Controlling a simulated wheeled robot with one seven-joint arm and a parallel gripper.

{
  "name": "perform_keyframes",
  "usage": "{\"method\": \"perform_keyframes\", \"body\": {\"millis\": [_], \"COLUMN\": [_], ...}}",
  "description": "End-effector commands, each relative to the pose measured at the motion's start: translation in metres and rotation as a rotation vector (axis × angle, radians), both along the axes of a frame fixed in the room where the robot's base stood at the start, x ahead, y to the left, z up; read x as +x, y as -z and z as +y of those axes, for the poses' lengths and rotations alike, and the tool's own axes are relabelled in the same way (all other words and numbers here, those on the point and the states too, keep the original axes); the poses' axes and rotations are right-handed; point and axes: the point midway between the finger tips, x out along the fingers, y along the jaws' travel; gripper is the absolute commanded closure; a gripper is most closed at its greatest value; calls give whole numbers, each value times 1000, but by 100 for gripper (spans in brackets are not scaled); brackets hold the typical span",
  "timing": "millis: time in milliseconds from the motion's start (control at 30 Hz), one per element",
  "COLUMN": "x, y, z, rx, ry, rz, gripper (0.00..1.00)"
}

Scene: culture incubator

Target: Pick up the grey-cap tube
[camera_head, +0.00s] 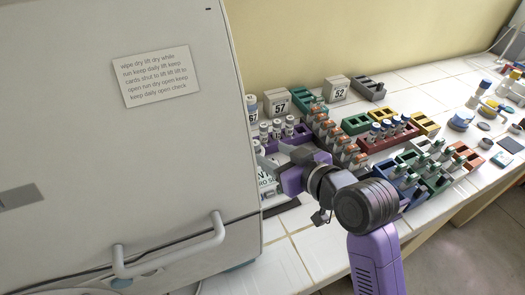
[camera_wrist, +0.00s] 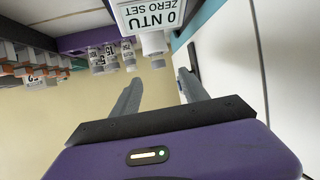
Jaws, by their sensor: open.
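I cannot tell for certain which tube is the grey-cap one. Several tubes with pale, greyish caps and printed labels (camera_head: 277,128) stand in a purple rack (camera_head: 301,133) beside the incubator. They also show, upside down, in the wrist view (camera_wrist: 112,57), beyond my left finger. My gripper (camera_head: 284,158) is open and empty, in front of that rack. In the wrist view my gripper (camera_wrist: 160,88) has its two grey fingers spread wide, with nothing between them. A white-capped bottle labelled "0 NTU ZERO SET" (camera_wrist: 150,14) is beyond the fingers; it is partly hidden in the head view (camera_head: 265,182).
The large incubator (camera_head: 120,180) with a door handle fills the left. Racks with orange-capped tubes (camera_head: 340,140), blue-capped tubes (camera_head: 387,130) and green-capped tubes (camera_head: 412,180) stand right of my arm. Boxes marked 57 (camera_head: 277,104) and 52 (camera_head: 337,90) stand behind.

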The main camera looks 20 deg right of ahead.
Motion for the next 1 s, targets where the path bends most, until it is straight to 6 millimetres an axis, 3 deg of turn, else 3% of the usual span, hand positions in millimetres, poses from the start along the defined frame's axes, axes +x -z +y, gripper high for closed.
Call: {"method": "perform_keyframes", "body": {"millis": [367, 633, 967, 1000], "x": [31, 65, 71, 71], "y": [13, 25, 28, 28], "z": [6, 10, 11, 11], "rx": [-10, -9, -10, -10], "ry": [-5, -5, -4, -4], "rz": [9, 8, 7, 7], "gripper": [48, 48, 48, 56]}}
